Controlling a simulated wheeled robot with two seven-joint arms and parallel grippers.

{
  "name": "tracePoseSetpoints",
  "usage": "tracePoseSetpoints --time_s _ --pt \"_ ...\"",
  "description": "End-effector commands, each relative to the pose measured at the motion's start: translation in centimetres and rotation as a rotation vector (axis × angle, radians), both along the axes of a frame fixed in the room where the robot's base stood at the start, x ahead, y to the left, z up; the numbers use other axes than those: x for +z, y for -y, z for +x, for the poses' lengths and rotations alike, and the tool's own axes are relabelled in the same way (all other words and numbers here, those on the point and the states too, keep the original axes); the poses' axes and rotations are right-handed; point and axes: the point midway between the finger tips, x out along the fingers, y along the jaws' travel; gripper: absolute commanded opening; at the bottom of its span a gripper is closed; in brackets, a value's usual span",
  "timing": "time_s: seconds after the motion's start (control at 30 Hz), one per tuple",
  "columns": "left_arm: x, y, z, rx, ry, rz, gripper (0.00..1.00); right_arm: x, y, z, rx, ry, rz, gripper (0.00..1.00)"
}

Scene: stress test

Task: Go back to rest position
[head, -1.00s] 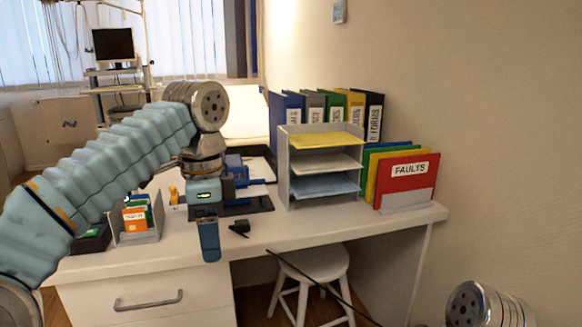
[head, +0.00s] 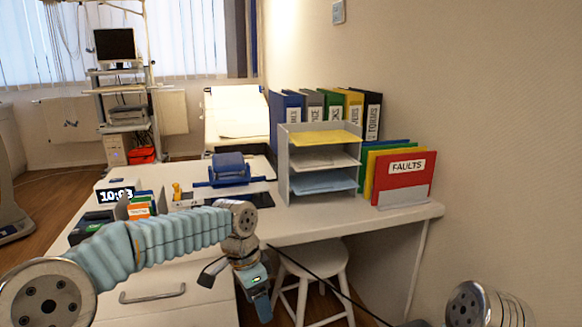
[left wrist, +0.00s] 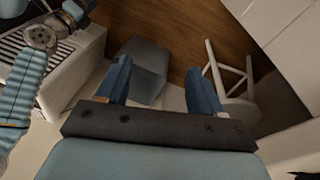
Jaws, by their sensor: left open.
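My left gripper (head: 262,299) is in front of the desk's front edge, low, near the white stool, and points down. In the left wrist view its two blue fingers (left wrist: 160,82) stand wide apart with nothing between them. My left arm comes in from the lower left and crosses in front of the drawer unit. My right gripper is not seen; only a metal joint of my right arm shows at the lower right.
The white desk (head: 330,221) holds a paper tray rack (head: 287,168), a red FAULTS folder (head: 403,182), a blue hole punch (head: 230,170) and a clock (head: 116,194). A white stool (head: 325,262) stands under it. Floor shows at the left.

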Motion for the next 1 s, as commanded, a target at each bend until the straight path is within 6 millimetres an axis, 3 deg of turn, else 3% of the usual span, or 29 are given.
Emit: tracePoseSetpoints --time_s 0.03,0.17,0.2,0.3,0.4,0.5,0.63,0.9,1.0 --pt "-3.7 0.4 -0.3 0.043 -0.031 -0.023 0.67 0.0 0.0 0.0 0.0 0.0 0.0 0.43" --pt "-14.8 1.4 -2.4 0.246 -0.104 -0.115 0.67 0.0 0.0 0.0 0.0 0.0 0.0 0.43" --pt "-18.1 1.5 -3.6 0.325 -0.129 -0.142 0.67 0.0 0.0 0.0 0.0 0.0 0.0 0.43" --pt "-25.6 1.1 -8.0 0.552 -0.191 -0.191 0.67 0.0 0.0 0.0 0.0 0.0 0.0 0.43" --pt "-31.0 -0.1 -13.1 0.785 -0.235 -0.208 0.67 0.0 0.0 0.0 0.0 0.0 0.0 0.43" --pt "-34.0 -1.5 -17.5 0.978 -0.254 -0.199 0.67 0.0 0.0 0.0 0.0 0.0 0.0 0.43" --pt "-35.5 -2.9 -21.0 1.124 -0.255 -0.18 0.67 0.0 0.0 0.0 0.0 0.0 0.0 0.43" --pt "-35.8 -3.4 -21.9 1.171 -0.248 -0.175 0.67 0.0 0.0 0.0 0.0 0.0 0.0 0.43" --pt "-35.8 -3.4 -21.9 1.169 -0.247 -0.176 0.52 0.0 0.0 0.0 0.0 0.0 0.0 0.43"
